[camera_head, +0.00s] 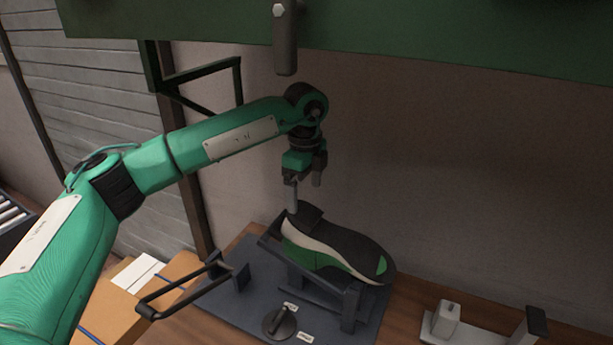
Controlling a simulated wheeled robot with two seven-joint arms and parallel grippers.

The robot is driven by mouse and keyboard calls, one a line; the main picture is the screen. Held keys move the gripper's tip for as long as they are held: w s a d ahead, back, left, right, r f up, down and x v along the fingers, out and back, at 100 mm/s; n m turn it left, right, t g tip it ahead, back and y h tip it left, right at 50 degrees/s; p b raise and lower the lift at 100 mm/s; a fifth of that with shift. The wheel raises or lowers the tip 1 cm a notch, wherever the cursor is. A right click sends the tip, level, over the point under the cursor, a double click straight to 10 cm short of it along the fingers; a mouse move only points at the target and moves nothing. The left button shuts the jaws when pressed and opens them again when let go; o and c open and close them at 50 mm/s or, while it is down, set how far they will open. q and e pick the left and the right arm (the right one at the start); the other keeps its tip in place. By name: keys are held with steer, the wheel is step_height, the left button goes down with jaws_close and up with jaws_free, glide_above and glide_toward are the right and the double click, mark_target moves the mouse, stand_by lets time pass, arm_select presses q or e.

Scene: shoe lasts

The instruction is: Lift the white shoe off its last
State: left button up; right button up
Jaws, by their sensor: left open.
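The shoe (330,250) sits tilted on a dark stand (350,305), its dark face upward. I see a white band along its side and green patches at the side and at the lower right end. The last is hidden. My left gripper (304,197) is open and points down just above the upper left end of the shoe. One finger comes down close to that end; I cannot tell whether it touches. My right gripper is out of view.
The stand is on a dark base plate (225,305) with a round knob (279,322) and a black bar handle (180,287). Cardboard boxes (125,310) are at the lower left. A pale fixture (445,322) is at the lower right. A green panel (420,30) hangs above.

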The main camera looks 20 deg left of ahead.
mark_target(306, 228)
arm_select(q)
step_height(306, 228, down, 11)
steer(key=p, duration=0.3)
steer(key=shift+f, duration=0.1)
steer(key=c, duration=1)
steer(key=o, duration=0.4)
steer(key=c, duration=0.7)
